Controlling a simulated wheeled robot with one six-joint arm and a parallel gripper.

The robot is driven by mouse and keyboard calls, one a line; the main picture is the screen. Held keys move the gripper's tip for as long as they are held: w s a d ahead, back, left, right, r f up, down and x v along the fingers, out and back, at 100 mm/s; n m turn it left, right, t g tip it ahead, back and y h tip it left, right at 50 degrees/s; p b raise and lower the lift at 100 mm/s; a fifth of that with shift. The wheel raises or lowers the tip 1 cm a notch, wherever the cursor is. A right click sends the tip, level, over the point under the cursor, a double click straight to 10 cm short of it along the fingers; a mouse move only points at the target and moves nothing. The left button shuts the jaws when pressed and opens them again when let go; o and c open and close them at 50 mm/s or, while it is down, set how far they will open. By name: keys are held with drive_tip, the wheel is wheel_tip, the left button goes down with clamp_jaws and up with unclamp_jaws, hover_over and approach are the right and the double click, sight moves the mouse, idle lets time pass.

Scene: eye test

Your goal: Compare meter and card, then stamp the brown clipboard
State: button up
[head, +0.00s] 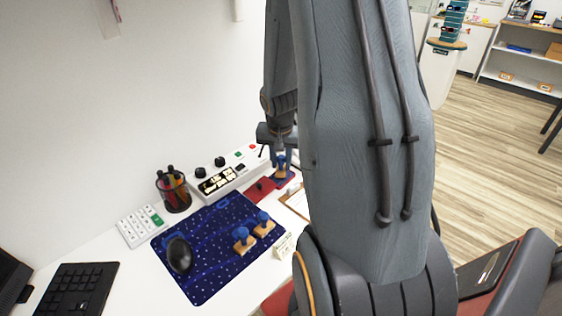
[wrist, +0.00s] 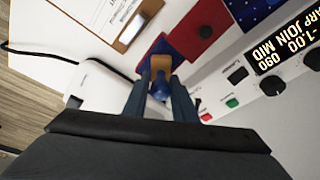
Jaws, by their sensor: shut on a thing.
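My gripper (head: 281,157) is shut on a blue-handled stamp with a wooden base; the stamp (wrist: 160,66) shows between the fingers (wrist: 160,98) in the wrist view. Its base is at the blue ink pad (head: 287,182); I cannot tell whether they touch. The meter (head: 232,182) is a white console with a lit display (wrist: 288,55), turned over in the wrist view and not surely readable. A small cream card (head: 284,246) stands by the mat's right edge, its print too small to read. The brown clipboard (wrist: 150,9) holds white paper; my arm hides part of it in the head view.
Two more blue-handled stamps (head: 243,238) (head: 263,223) stand on the starry blue mat (head: 205,276) beside a black mouse (head: 179,255). A red pad (head: 259,191) lies beside the blue one. A pen cup (head: 173,190) and calculator (head: 141,226) stand left. A white device (wrist: 98,85) is near my gripper.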

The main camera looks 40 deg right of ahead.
sight(281, 157)
drive_tip(key=shift+f+b, duration=0.55)
drive_tip(key=shift+b, duration=0.05)
idle(2.0)
drive_tip(key=shift+r+p, duration=2.8)
drive_tip(key=shift+r, duration=0.8)
